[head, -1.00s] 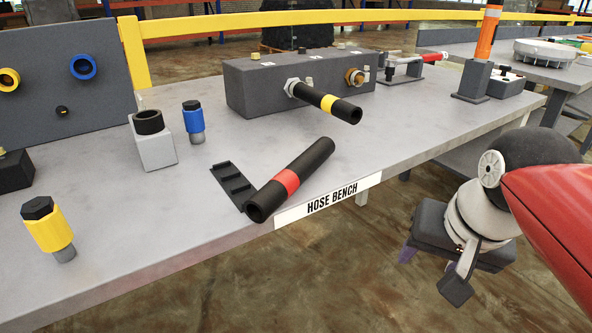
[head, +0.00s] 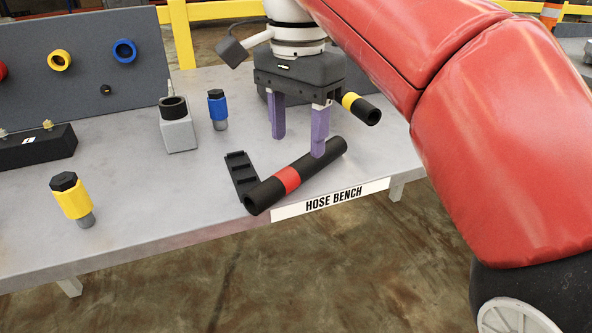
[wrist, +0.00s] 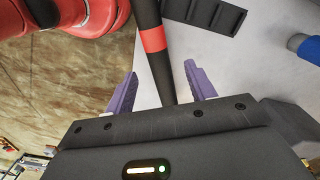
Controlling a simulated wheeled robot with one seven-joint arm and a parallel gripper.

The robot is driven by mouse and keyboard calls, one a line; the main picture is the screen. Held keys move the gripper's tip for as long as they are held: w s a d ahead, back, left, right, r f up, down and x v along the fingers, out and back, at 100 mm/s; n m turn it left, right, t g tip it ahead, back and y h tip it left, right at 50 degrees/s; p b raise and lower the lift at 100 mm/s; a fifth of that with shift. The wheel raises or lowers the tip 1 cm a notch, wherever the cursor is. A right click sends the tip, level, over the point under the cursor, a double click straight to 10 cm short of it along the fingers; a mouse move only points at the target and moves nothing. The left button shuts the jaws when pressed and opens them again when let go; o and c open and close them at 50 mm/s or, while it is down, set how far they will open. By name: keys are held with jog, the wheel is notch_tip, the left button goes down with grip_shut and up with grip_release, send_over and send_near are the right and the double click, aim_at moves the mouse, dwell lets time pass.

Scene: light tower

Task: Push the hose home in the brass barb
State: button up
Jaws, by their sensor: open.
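A black hose with a red band (head: 264,192) lies loose on the bench near its front edge, beside a black ribbed rest. My gripper (head: 298,147) points down over the hose's far part, open and empty. In the wrist view the hose (wrist: 154,42) runs between the two purple fingers, with a gap on each side; whether the tips are level with it I cannot tell. A second black hose with a yellow band (head: 361,108) sticks out behind my gripper.
The black ribbed rest (head: 241,172) lies left of the hose. A blue-collared fitting (head: 217,108), a grey block with a black ring (head: 178,132) and a yellow-collared fitting (head: 72,199) stand further left. A grey panel (head: 84,65) stands behind.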

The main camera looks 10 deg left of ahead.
aim_at(297, 164)
jog(key=f, duration=0.3)
jog(key=f+b, duration=0.1)
jog(key=f, duration=0.1)
jog(key=shift+s+f, duration=0.2)
jog(key=shift+s, duration=0.1)
jog(key=c, duration=1.2)
